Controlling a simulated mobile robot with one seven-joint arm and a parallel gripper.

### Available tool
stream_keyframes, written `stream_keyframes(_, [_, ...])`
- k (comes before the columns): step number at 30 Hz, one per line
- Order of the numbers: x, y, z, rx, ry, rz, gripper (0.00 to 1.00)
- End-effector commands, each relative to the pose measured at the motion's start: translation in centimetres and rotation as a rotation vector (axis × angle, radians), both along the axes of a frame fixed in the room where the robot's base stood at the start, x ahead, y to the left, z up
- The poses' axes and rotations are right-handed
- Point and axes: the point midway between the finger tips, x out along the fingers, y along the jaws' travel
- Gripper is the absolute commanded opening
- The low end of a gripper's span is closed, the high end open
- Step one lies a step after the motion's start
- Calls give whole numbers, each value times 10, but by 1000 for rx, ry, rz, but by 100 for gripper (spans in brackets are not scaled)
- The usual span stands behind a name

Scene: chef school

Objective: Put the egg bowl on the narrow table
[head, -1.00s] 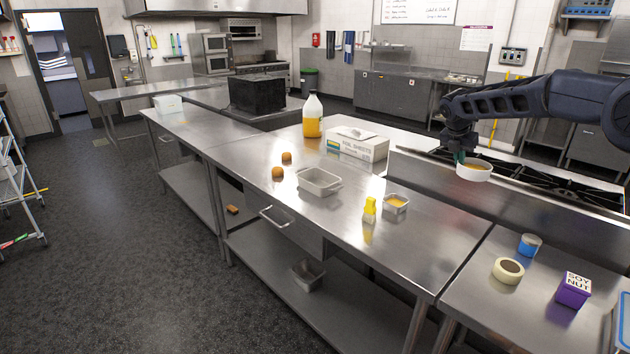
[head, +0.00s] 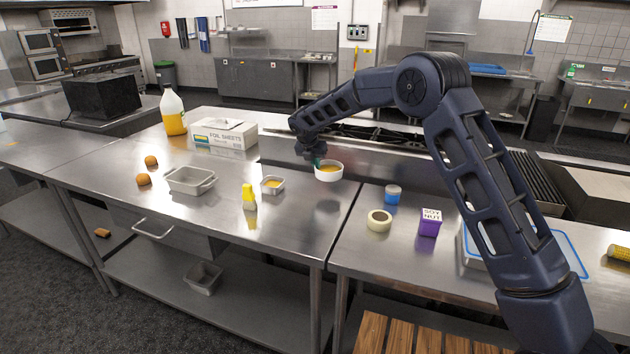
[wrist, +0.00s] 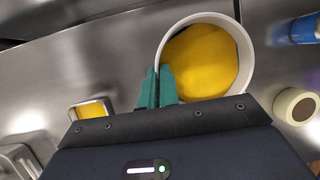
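The egg bowl (head: 328,175) is a round white bowl with yellow egg in it. In the head view it is level, over the back right part of a steel table (head: 300,222), and it appears held above the surface. My gripper (head: 317,161) is at the bowl's left rim. In the wrist view the teal fingers (wrist: 158,88) of my gripper are closed on the rim of the bowl (wrist: 244,62). Another steel table (head: 350,258) stands to the right, past a narrow gap. I cannot tell for sure which table is the narrow one.
The right table holds a tape roll (head: 379,220), a blue can (head: 393,194) and a purple box (head: 430,222). Left of the bowl are a small egg tray (head: 272,185), a yellow bottle (head: 249,198) and a metal pan (head: 190,181). A stove (head: 380,137) stands behind.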

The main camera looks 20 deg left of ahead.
Motion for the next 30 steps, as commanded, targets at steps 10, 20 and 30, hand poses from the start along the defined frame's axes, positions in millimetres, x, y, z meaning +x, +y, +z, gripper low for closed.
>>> stream_keyframes(10, [0,0,-31,0,-1,-1,0])
stream_keyframes(20, [0,0,-69,-1,-1,0,0])
stream_keyframes(30, [1,-1,-72,0,-1,-1,0])
